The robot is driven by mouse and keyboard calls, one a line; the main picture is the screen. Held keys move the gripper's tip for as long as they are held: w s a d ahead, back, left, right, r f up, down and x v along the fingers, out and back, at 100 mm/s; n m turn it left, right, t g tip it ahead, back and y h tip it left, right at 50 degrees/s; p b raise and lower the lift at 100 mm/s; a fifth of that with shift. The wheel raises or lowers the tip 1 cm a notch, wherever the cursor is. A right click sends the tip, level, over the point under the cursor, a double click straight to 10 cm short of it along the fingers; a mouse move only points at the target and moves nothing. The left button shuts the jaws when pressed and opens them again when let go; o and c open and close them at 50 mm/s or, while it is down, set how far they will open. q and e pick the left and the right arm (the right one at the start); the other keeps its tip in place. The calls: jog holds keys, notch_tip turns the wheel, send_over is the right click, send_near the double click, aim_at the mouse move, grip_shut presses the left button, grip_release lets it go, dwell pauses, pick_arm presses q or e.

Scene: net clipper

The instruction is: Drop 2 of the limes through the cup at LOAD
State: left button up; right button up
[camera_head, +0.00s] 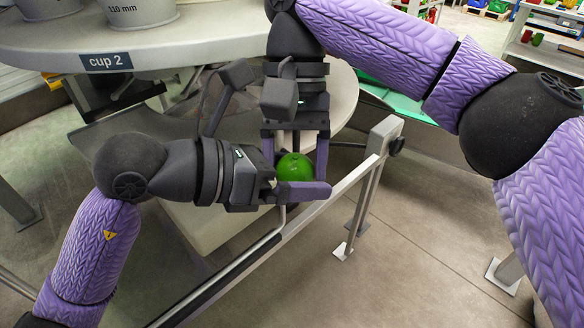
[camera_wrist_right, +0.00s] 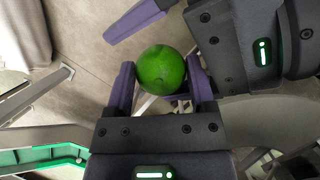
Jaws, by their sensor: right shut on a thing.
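A green lime (camera_head: 294,167) is held between the two purple fingers of my right gripper (camera_head: 295,158), which reaches down from the top in the head view. In the right wrist view the lime (camera_wrist_right: 161,70) sits between both fingertips of that gripper (camera_wrist_right: 160,85). My left gripper (camera_head: 290,185) comes in from the left; one of its fingers lies just below the lime. In the right wrist view the left gripper's fingers (camera_wrist_right: 155,58) are spread, one apart from the lime and one partly hidden behind it. No LOAD label is readable.
A round grey table (camera_head: 200,45) labelled "cup 2" (camera_head: 106,62) carries grey cups, one marked 110 mm (camera_head: 140,10). A metal rail (camera_head: 330,190) runs diagonally below the grippers. Shelves with coloured items (camera_head: 545,40) stand at the back right. Floor is open at lower right.

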jog(key=shift+c, duration=0.7)
pick_arm(q)
jog(key=v, duration=1.2)
jog(key=shift+f, duration=0.1)
